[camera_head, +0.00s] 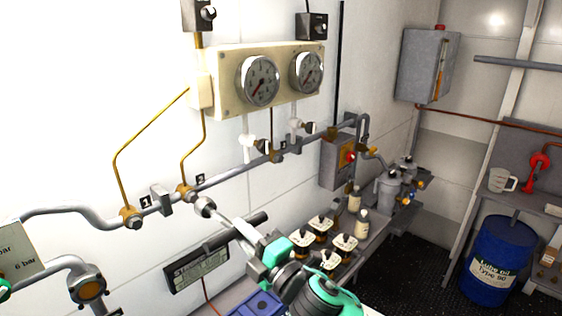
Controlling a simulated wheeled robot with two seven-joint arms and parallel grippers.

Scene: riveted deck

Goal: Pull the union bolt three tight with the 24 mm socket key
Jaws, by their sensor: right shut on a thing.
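My right gripper (262,262), with green parts, is at the lower middle and is shut on the socket key (226,221). The key's grey shaft points up and left, and its round socket end (204,206) appears just below and right of union bolt two (186,191). I cannot tell whether they touch. Union bolt one (132,218) is farther left on the grey pipe.
Two gauges (260,80) sit on a cream panel above the pipe. Several dark-bodied items with pale tops (322,226) and bottles (361,222) stand on the bench below. A dark labelled plate (200,270) is behind the key. A blue drum (497,258) stands at right.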

